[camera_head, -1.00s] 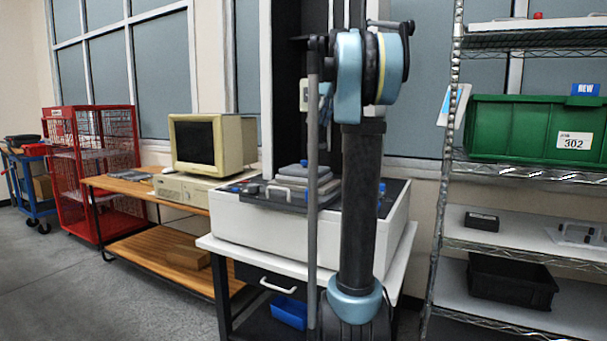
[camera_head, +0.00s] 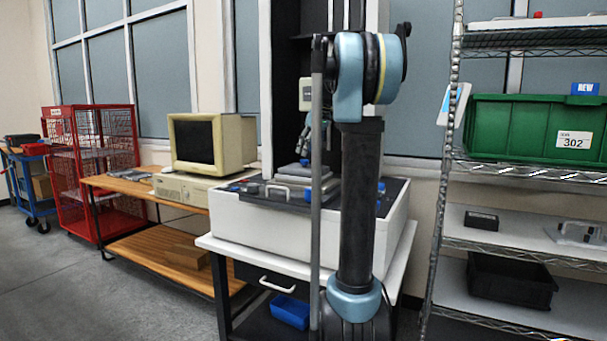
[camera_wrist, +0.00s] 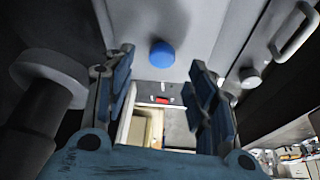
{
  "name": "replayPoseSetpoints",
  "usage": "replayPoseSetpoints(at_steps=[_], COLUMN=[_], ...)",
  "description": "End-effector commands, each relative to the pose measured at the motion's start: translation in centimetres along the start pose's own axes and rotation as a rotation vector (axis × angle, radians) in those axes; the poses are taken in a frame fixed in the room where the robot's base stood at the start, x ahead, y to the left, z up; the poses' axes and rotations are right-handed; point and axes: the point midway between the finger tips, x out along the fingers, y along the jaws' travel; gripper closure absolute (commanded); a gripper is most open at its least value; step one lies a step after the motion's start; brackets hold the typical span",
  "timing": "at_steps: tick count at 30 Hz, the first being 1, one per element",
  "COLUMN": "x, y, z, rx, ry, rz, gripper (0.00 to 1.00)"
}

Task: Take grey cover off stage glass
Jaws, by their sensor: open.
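The grey cover (camera_head: 307,172) lies on top of the white machine (camera_head: 255,224), with a small knob (camera_head: 304,162) on it. In the wrist view a round blue knob (camera_wrist: 162,54) stands on a grey surface (camera_wrist: 200,20), apparently the cover. My gripper (camera_head: 304,148) points down just above the cover, partly behind my arm's pole. In the wrist view my gripper (camera_wrist: 162,62) is open, with the blue knob between the fingertips in the picture. No grasp on the knob shows. The stage glass is hidden.
A pale handle (camera_head: 277,192) stands at the machine's front edge; a handle shows in the wrist view (camera_wrist: 293,32). Blue parts (camera_head: 380,206) lie right of the cover. A computer (camera_head: 206,142) stands left, and a shelf with a green bin (camera_head: 520,130) right.

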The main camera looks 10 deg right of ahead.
Motion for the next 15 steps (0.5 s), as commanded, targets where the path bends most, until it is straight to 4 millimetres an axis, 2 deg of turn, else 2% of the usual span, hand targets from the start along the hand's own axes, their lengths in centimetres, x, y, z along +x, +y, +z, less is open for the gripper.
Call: replayPoseSetpoints(at_steps=[9, 15], x=[4.0, 4.7], y=[-0.1, -0.2], z=[0.3, 0.3], rx=[-0.001, -0.001], ry=[0.0, 0.0], rz=[0.0, -0.001], gripper=[0.49, 0.49])
